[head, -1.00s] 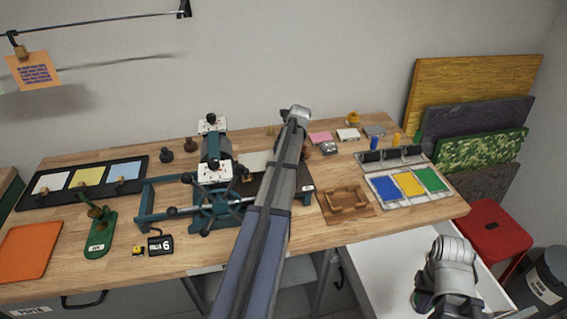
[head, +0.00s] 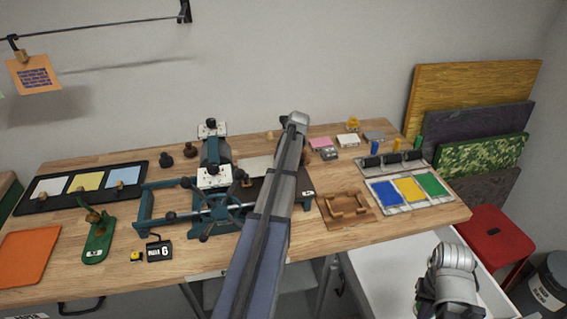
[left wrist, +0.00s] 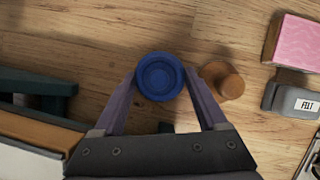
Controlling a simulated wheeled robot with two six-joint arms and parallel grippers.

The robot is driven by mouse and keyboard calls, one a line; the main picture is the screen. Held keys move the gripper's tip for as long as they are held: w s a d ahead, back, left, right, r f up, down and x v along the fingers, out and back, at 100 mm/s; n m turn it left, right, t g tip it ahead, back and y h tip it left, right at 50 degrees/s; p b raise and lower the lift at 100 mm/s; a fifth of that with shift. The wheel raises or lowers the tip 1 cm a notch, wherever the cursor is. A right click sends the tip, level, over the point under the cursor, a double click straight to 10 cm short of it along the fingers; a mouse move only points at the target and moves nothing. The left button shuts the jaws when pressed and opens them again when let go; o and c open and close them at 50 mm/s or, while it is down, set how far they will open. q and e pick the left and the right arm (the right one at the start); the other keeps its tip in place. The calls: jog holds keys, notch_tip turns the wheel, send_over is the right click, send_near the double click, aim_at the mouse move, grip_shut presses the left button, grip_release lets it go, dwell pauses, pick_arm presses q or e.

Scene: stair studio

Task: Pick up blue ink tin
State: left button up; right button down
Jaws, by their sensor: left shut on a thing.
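In the left wrist view a round blue tin (left wrist: 160,76), seen from above, sits between the fingertips of my left gripper (left wrist: 162,82). The fingers press on it from both sides, so the gripper is shut on it. I cannot tell whether the tin is clear of the tabletop. In the head view my left forearm hides both the gripper and the tin. My right arm shows at the lower right of the head view, over the white drawer, and its fingers are not clearly visible.
A round wooden peg (left wrist: 223,80) stands close right of the tin, with a pink block (left wrist: 293,43) and a grey felt block (left wrist: 292,101) beyond. The green press (head: 214,180) stands left of my arm. A brown wooden tray (head: 347,206) and ink pads (head: 411,189) lie right.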

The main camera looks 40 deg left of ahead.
pick_arm(q)
grip_shut()
jog(key=shift+r, duration=0.1)
notch_tip(320, 180, up, 10)
jog(key=p, duration=1)
